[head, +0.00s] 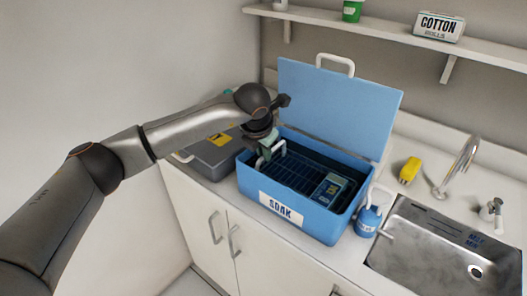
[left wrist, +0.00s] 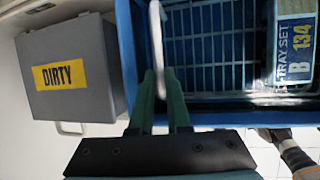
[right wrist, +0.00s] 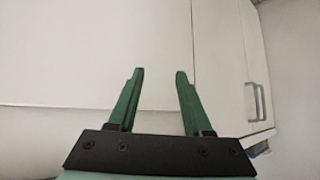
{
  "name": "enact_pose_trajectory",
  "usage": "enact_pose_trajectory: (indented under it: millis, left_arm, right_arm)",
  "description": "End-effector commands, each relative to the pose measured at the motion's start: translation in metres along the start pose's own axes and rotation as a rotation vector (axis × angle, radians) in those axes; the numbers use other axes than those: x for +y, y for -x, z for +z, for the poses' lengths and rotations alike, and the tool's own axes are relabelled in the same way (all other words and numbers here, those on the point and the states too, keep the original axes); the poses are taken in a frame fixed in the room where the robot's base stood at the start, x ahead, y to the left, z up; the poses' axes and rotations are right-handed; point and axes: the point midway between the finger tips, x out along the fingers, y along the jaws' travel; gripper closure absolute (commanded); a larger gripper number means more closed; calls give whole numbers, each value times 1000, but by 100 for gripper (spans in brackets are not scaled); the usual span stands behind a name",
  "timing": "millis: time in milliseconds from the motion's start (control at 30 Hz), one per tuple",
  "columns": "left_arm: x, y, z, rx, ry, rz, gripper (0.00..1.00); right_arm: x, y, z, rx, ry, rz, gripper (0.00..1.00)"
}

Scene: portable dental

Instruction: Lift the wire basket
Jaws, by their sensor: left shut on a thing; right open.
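The dark blue wire basket (head: 295,172) sits inside the blue tub marked SOAK (head: 318,222). The basket's grid also shows in the left wrist view (left wrist: 212,48). My left gripper (head: 268,147) is at the tub's left side, shut on the basket's white handle (left wrist: 157,45). In the left wrist view the green fingers (left wrist: 158,78) lie on either side of the handle. A blue box marked TRAY SET B 134 (left wrist: 294,48) lies in the basket's right part. My right gripper (right wrist: 158,74) is open and empty, facing white cabinet fronts in the right wrist view.
The tub's blue lid (head: 340,105) stands open behind it. A grey case marked DIRTY (left wrist: 68,75) is to the left. A blue bottle (head: 368,217), a yellow object (head: 410,170) and the sink (head: 440,250) are to the right. A shelf (head: 390,35) runs above.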

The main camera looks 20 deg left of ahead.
Motion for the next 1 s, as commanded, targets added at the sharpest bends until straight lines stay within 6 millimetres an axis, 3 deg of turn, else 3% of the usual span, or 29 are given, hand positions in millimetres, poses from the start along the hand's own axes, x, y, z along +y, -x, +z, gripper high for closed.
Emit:
enact_pose_trajectory:
  millis: [100, 1000]
  left_arm:
    - [0, 0, 0, 0, 0, 0, 100]
    - [0, 0, 0, -1, 0, 0, 100]
  right_arm:
    - [0, 0, 0, 0, 0, 0, 50]
    - [0, 0, 0, 0, 0, 0, 50]
